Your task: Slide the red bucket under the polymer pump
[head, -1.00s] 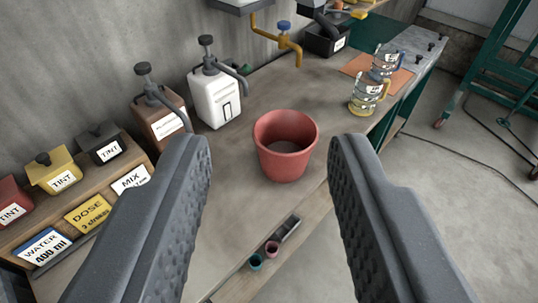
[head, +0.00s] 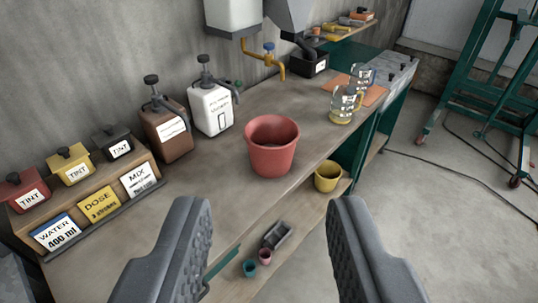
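The red bucket (head: 271,150) stands upright on the workbench in the middle of the head view, and its visible inside looks empty. Two pump bottles stand behind it to the left: a white one (head: 212,110) and a brown one (head: 168,132), each with a dark pump head and spout. Their labels are too small to read surely, so I cannot tell which is the polymer pump. The bucket is apart from both spouts. My gripper (head: 268,248) is open and empty, its two fingers wide apart on the near side of the bucket, not touching it.
Tint containers (head: 76,168) and cards reading WATER, DOSE and MIX (head: 138,180) stand at left. A yellow tap (head: 270,60) hangs behind the bucket. Glass jugs (head: 346,103) stand at right. A lower shelf holds a yellow bucket (head: 328,176) and small cups (head: 264,256).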

